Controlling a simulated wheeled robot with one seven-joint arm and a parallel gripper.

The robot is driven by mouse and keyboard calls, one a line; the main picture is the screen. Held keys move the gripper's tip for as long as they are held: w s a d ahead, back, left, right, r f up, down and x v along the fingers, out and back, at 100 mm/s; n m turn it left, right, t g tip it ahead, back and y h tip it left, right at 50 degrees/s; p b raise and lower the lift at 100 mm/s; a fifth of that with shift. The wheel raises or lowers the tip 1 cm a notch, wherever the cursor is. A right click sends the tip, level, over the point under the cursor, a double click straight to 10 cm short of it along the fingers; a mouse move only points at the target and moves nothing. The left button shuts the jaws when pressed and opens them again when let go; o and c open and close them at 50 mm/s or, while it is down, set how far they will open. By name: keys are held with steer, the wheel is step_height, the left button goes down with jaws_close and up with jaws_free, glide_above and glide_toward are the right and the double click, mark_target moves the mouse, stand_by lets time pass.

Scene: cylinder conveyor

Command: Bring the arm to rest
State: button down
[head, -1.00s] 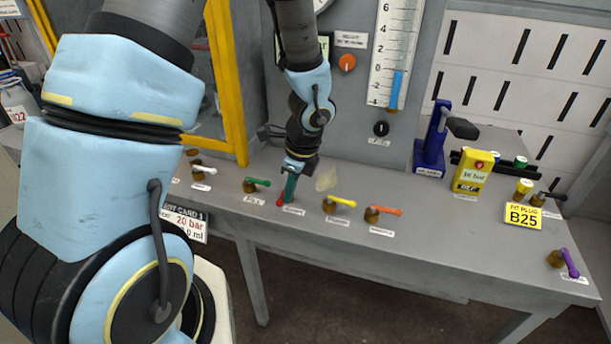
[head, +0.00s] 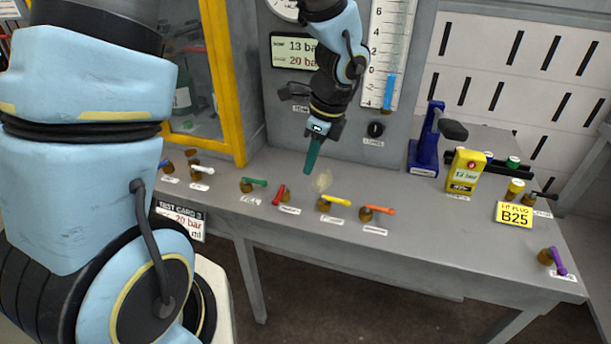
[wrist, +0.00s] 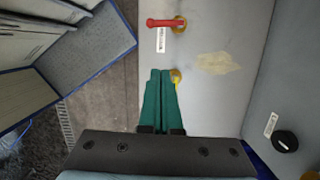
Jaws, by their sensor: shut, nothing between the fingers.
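My gripper (head: 312,157) is in the middle of the head view, above the grey bench (head: 420,232). Its green fingers are closed together with nothing between them and point down. They are clear of the valve handles. In the wrist view the gripper (wrist: 160,75) covers part of the yellow-handled valve. The red handle (head: 280,193) lies just left of and below the fingertips; it also shows in the wrist view (wrist: 163,22). The yellow handle (head: 337,200) is to the lower right of the fingers.
Other handles are green (head: 255,182), orange (head: 380,210), white (head: 203,169) and purple (head: 559,262). A blue hand press (head: 427,145) and a yellow gauge box (head: 466,172) stand at the right. A yellow-framed cabinet (head: 221,80) is left. The panel is behind my arm.

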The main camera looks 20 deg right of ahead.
steer(key=shift+r, duration=0.4)
steer(key=a+r+n+h, duration=0.1)
steer(key=a+r+n, duration=0.1)
steer(key=a+n, duration=1)
steer(key=a+r+n+h, duration=0.1)
steer(key=a+r+n, duration=0.1)
steer(key=a+n, duration=0.9)
steer(key=shift+w+a+n, duration=0.25)
steer(key=shift+a+n, duration=0.1)
steer(key=shift+n, duration=0.45)
